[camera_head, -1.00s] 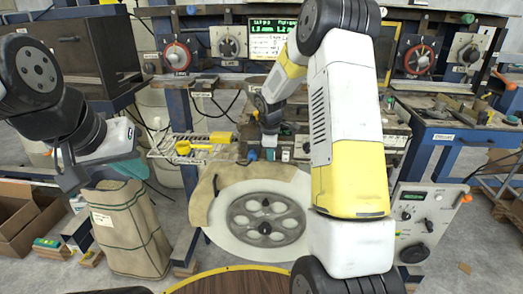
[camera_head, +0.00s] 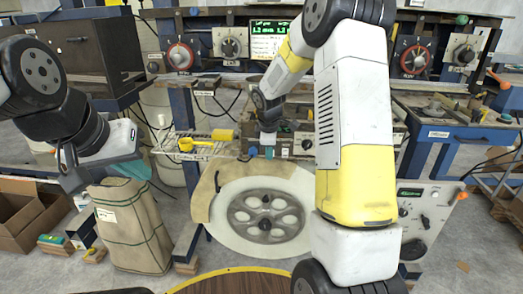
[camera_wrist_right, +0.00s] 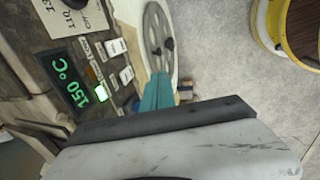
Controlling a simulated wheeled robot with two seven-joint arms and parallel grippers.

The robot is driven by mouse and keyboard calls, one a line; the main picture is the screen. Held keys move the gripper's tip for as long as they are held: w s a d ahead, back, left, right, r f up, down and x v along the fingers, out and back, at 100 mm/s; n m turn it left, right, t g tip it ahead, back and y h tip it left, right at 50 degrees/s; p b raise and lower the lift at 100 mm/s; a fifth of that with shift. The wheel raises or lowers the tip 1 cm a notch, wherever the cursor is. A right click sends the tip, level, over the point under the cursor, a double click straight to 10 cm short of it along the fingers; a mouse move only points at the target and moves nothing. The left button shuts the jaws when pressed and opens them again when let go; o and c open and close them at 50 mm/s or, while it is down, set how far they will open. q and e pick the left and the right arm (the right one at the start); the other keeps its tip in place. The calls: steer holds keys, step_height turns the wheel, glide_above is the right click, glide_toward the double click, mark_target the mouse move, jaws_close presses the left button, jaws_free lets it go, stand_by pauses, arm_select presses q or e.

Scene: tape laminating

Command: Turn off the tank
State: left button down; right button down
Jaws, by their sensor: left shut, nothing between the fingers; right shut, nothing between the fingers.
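A control panel (camera_wrist_right: 95,65) fills the left of the right wrist view, with a green 150 °C display (camera_wrist_right: 73,80), white switches (camera_wrist_right: 116,46) and one green-lit switch (camera_wrist_right: 102,93). Which switch belongs to the tank cannot be read. In the head view the panel (camera_head: 303,145) is partly hidden behind my right arm. My right gripper (camera_head: 269,153) is shut and empty, close in front of the panel; its teal fingers (camera_wrist_right: 158,92) point past the panel's lower edge. Contact cannot be judged. My left gripper (camera_head: 138,169) is shut and empty at the left, above a bag, mostly hidden by its wrist.
A white disc with a grey spoked wheel (camera_head: 266,216) lies below my right gripper. A wire rack (camera_head: 195,147) with a yellow tool is left of the panel. A standing bag (camera_head: 132,228) is at lower left. A grey control box (camera_head: 425,215) stands right of my right arm.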

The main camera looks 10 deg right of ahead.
steer(key=s+a+r, duration=0.1)
steer(key=s+r, duration=0.2)
steer(key=r, duration=0.2)
steer(key=shift+s, duration=0.3)
steer(key=shift+r, duration=0.1)
